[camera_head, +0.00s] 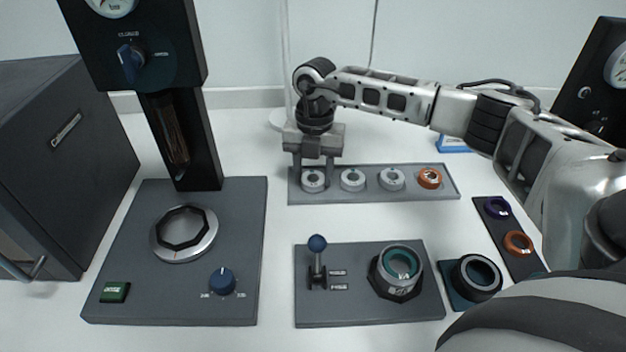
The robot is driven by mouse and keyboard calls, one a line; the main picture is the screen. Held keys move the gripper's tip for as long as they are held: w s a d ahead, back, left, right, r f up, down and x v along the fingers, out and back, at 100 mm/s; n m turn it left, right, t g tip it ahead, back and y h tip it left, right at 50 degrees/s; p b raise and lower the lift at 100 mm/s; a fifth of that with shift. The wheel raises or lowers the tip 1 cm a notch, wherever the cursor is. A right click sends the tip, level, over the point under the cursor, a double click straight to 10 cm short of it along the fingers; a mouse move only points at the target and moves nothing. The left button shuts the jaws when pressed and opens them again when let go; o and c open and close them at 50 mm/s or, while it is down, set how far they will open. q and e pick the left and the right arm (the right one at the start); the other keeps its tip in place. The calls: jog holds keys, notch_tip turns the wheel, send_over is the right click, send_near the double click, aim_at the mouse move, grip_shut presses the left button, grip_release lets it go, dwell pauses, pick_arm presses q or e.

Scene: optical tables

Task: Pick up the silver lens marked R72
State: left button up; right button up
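Three silver ring-shaped lenses sit in a row in the grey tray: the left one (313,182), the middle one (352,180) and the right one (392,179). Their markings are too small to read, so I cannot tell which is R72. An orange lens (429,178) sits at the tray's right end. My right gripper (313,176) points down over the left silver lens, with its fingers apart, one on each side of it. I cannot tell whether they touch it. My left gripper is out of view.
The lens tray (370,196) lies on the white table. In front is a plate with a blue-knobbed lever (317,262) and a round holder (398,272). A tall black device (185,130) stands left. A dark strip (508,245) with purple and orange rings lies right.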

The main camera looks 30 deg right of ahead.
jog(key=shift+c, duration=1.3)
jog(key=shift+r, duration=0.1)
